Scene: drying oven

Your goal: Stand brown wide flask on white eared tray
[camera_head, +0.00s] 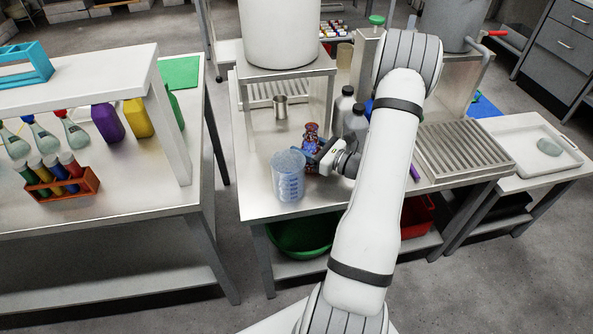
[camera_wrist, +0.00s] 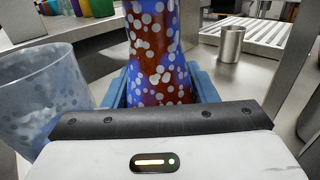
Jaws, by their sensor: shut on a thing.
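The brown flask (camera_head: 309,160), patterned with blue patches and white dots, stands upright at the front of the steel table. It also fills the top middle of the wrist view (camera_wrist: 158,60). My gripper (camera_head: 322,165) is shut on its body, with blue fingers (camera_wrist: 158,90) on either side. The flask's base is hidden in the wrist view, so I cannot tell if it touches the table.
A clear blue-tinted beaker (camera_head: 288,178) stands close to the left of the flask. A metal cup (camera_head: 280,106) stands behind, and grey bottles (camera_head: 355,122) stand to the right. A slatted drain rack (camera_head: 460,148) lies between my arm and the tray.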

